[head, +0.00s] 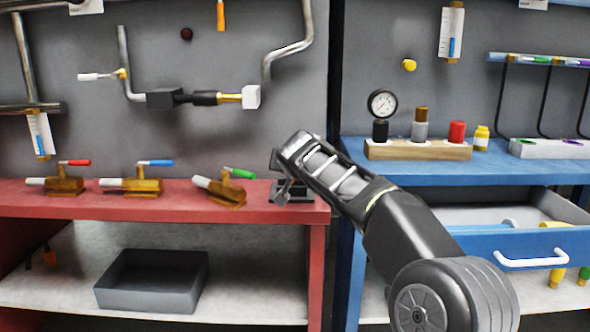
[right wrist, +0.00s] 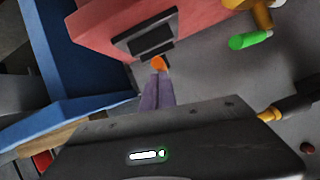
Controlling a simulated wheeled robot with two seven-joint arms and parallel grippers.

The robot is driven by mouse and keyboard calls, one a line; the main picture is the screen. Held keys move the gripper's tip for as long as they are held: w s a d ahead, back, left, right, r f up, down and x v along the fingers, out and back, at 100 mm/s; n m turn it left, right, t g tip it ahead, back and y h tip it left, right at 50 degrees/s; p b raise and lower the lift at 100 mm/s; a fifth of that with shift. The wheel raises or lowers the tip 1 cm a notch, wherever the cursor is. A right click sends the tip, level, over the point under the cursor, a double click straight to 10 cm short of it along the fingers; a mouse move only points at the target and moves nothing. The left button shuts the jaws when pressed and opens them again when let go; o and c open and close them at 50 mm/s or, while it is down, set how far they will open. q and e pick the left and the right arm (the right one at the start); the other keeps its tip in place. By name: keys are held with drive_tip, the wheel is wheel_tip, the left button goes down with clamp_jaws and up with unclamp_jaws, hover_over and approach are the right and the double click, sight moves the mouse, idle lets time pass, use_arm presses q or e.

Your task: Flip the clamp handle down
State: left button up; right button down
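The clamp is a small dark device with a flat black base (head: 291,193) at the right end of the red bench; the base also shows in the right wrist view (right wrist: 150,38). In that view an orange tip (right wrist: 158,63), seemingly the end of the clamp handle, lies right at my right fingertips. My right gripper (head: 281,178) reaches in from the right, just above the clamp, and hides much of it. Its fingers look close together in the right wrist view (right wrist: 157,76); I cannot tell whether they touch the orange tip. My left gripper is out of view.
Brass valves with a green (head: 237,173), a blue (head: 155,162) and a red handle (head: 74,162) stand left along the red bench (head: 150,212). A grey bin (head: 152,283) sits on the lower shelf. The blue bench (head: 440,181) with an open drawer (head: 520,250) is at right.

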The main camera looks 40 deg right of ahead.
drive_tip(key=d+r+p+v, duration=0.1)
drive_tip(key=v, duration=1)
drive_tip(key=shift+s+a+r+p, duration=0.15)
drive_tip(key=shift+s+r+p, duration=0.05)
drive_tip(key=shift+p, duration=0.2)
